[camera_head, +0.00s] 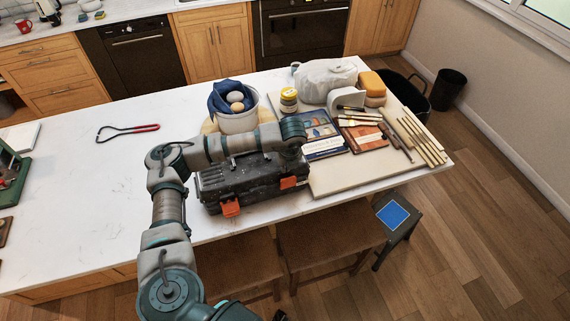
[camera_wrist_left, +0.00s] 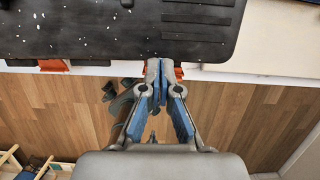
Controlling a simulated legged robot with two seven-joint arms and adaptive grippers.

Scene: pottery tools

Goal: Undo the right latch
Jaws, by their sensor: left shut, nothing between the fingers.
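A black toolbox (camera_head: 240,183) with white specks stands near the front edge of the white counter. It has two orange latches on its front, the left latch (camera_head: 230,207) and the right latch (camera_head: 288,183). My left arm reaches over the toolbox in the head view, where its fingers are hard to make out. In the left wrist view my left gripper (camera_wrist_left: 160,72) is shut and empty, its tips at the toolbox's front edge by the right latch (camera_wrist_left: 179,73). The tips partly hide that latch, and I cannot tell whether they touch it. The left latch (camera_wrist_left: 52,65) is to the left.
A pale board (camera_head: 345,177) lies right of the toolbox, with books (camera_head: 322,143) and several wooden tools (camera_head: 418,135) beyond. A white bucket (camera_head: 238,122) with a blue cloth stands behind. A red-handled tool (camera_head: 145,128) lies left. Stools (camera_head: 330,235) stand at the front.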

